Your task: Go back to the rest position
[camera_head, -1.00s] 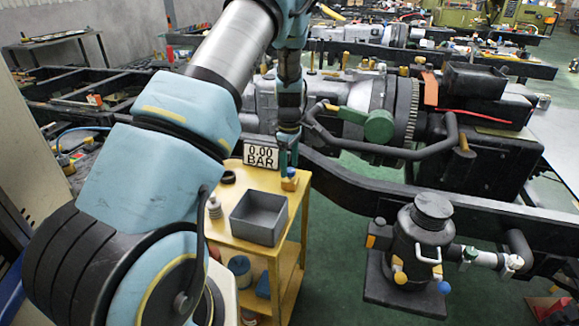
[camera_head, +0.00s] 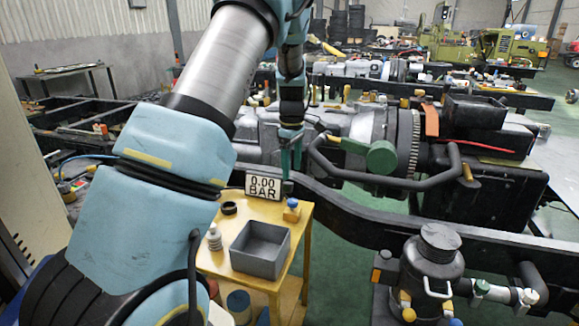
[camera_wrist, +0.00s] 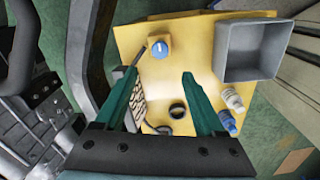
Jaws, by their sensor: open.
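My gripper (camera_head: 290,165) hangs above the back of the yellow cart (camera_head: 217,264) in the head view, its green fingers pointing down. In the wrist view my gripper (camera_wrist: 158,75) has its fingers apart with nothing held between them; the cart top (camera_wrist: 187,55) lies below. The white "0.00 BAR" display (camera_head: 263,185) stands at the cart's back edge. It is partly hidden behind the left finger in the wrist view. A small block with a blue knob (camera_head: 292,208) sits to the right of the display.
The cart carries a grey open bin (camera_head: 260,249), a black ring (camera_head: 229,208) and a grey-white bottle (camera_head: 214,237). A dark chassis rail and engine (camera_head: 385,125) run behind it. A black cylindrical unit (camera_head: 432,262) stands at right. Green floor shows between them.

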